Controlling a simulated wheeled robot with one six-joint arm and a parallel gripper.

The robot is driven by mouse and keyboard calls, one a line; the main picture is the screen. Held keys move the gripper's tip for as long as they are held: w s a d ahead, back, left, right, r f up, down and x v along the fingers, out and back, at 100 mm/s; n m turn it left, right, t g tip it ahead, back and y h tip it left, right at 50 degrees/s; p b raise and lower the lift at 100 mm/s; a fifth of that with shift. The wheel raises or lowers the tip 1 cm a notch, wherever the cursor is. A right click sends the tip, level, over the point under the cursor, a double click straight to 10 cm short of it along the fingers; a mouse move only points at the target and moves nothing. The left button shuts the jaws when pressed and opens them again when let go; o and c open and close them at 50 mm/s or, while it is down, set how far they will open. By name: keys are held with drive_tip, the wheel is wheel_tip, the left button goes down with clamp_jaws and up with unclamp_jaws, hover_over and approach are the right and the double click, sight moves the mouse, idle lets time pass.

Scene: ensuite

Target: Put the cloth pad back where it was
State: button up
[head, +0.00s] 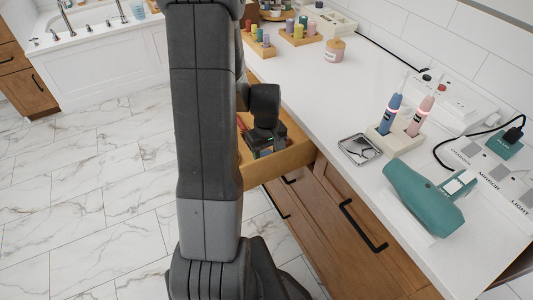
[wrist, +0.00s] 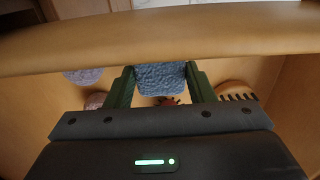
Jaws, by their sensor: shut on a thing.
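A blue, textured cloth pad (wrist: 160,78) shows in the wrist view between the two dark green fingers of my gripper (wrist: 160,72). The gripper is shut on it. In the head view my gripper (head: 263,143) points down into an open wooden drawer (head: 287,163) under the counter. The drawer's edge (wrist: 160,32) crosses the top of the wrist view. My arm hides much of the drawer in the head view, and I cannot tell whether the pad touches the drawer floor.
In the drawer are a brush or comb with dark teeth (wrist: 238,94), a pale purple fuzzy item (wrist: 83,76) and a small red item (wrist: 167,101). On the counter (head: 330,100) are a teal hair dryer (head: 425,198), a metal tray (head: 359,150) and toothbrushes in a holder (head: 396,140).

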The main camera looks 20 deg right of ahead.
drive_tip(key=shift+f, duration=0.25)
drive_tip(key=o, duration=0.9)
drive_tip(key=shift+r, duration=0.1)
drive_tip(key=shift+o, duration=0.2)
wheel_tip(320, 180, up, 12)
drive_tip(key=p, duration=0.1)
drive_tip(key=shift+r+p, duration=0.2)
drive_tip(key=shift+p, duration=0.2)
